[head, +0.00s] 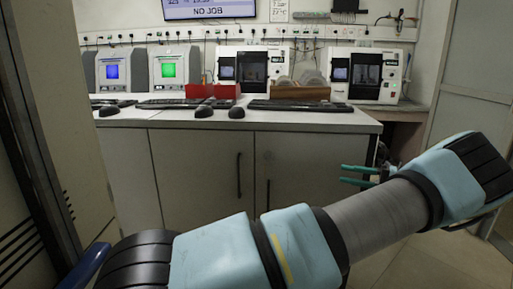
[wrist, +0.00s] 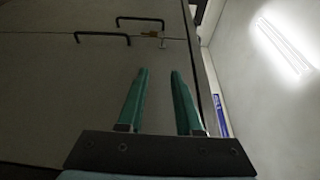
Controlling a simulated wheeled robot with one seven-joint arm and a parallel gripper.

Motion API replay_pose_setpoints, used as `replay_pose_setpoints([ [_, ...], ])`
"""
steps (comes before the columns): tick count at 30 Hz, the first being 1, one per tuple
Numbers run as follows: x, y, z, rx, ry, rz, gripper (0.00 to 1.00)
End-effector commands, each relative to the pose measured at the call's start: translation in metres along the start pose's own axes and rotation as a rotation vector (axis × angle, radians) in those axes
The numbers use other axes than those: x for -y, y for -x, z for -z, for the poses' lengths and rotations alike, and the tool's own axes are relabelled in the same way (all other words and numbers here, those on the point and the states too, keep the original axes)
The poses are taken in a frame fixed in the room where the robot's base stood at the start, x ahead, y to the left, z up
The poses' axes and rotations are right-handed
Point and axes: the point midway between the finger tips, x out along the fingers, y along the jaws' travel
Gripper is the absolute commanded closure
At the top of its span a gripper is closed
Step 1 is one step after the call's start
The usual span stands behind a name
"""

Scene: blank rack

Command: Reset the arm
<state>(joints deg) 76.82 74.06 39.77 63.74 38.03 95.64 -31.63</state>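My light blue and grey arm stretches across the lower right of the head view, bent at the right. The fingers appear in front of the grey cabinet doors (wrist: 60,90) in the wrist view; I cannot tell how far from them.
A counter (head: 300,119) with grey cabinets stands ahead. It bears two white machines (head: 252,68) (head: 374,75), a red bin (head: 212,91), a brown rack (head: 299,92), keyboards and dark mice. A wall panel (head: 65,110) is close on the left. Floor (head: 440,265) shows at lower right.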

Motion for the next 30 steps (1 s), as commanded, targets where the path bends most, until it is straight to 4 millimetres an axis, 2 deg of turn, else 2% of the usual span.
replay_pose_setpoints([
  [8,0.000,-0.037,-0.001,0.052,-0.049,-0.091,0.66],
  [11,-0.001,-0.058,-0.003,0.081,-0.072,-0.143,0.66],
  [17,-0.005,-0.111,-0.016,0.153,-0.130,-0.300,0.66],
  [20,-0.008,-0.142,-0.029,0.196,-0.158,-0.411,0.66],
  [24,-0.013,-0.189,-0.060,0.261,-0.183,-0.630,0.66],
  [27,-0.016,-0.214,-0.088,0.291,-0.178,-0.798,0.66],
  [30,-0.015,-0.230,-0.116,0.306,-0.152,-0.956,0.66],
])
